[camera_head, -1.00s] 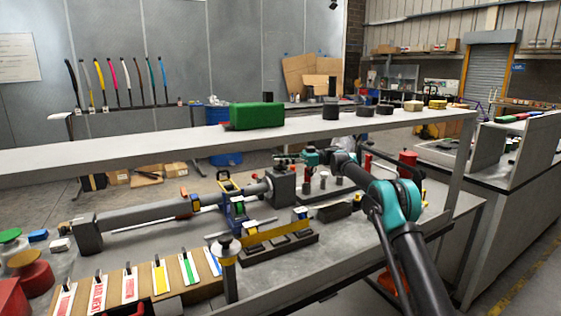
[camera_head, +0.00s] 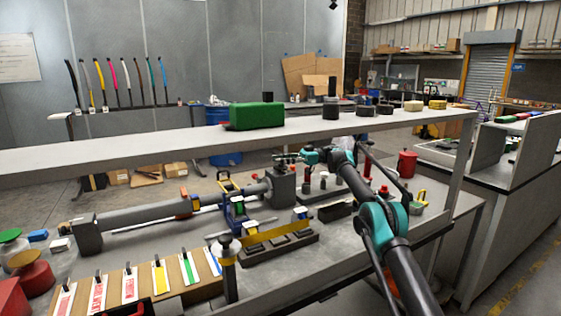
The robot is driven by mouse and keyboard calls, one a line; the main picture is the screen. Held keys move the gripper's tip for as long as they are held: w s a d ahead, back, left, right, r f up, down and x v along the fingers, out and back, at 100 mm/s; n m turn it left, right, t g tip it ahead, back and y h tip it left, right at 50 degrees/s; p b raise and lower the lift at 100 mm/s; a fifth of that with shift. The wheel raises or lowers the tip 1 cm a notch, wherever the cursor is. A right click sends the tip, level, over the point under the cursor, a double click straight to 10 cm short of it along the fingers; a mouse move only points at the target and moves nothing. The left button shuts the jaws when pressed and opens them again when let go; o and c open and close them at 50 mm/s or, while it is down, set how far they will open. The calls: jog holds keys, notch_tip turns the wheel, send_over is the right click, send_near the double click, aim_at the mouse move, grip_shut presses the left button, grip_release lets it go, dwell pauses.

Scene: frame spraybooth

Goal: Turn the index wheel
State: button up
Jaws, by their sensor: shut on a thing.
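A long grey tube fixture (camera_head: 150,212) lies across the bench and ends at a grey block (camera_head: 280,188) on its right. My gripper (camera_head: 284,160) is small in the view, at the upper edge of this block, reaching in from the right. It is shut on a small part there; that part is too small and covered to make out clearly. I cannot pick out the index wheel with certainty; it may be the part at my gripper. My teal-jointed arm comes from the lower right, under the shelf.
A grey shelf (camera_head: 100,153) runs above the bench, carrying a green block (camera_head: 256,116) and several dark discs. Colored label cards (camera_head: 128,284) stand on a wooden board in front. A yellow-topped fixture (camera_head: 275,234) and a red canister (camera_head: 406,164) stand nearby.

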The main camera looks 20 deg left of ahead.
dwell(0.8)
jog(key=o, duration=1.1)
jog(key=shift+o, duration=0.2)
jog(key=shift+m+t+y, duration=0.8)
jog(key=shift+m+t, duration=0.1)
jog(key=shift+t, duration=0.2)
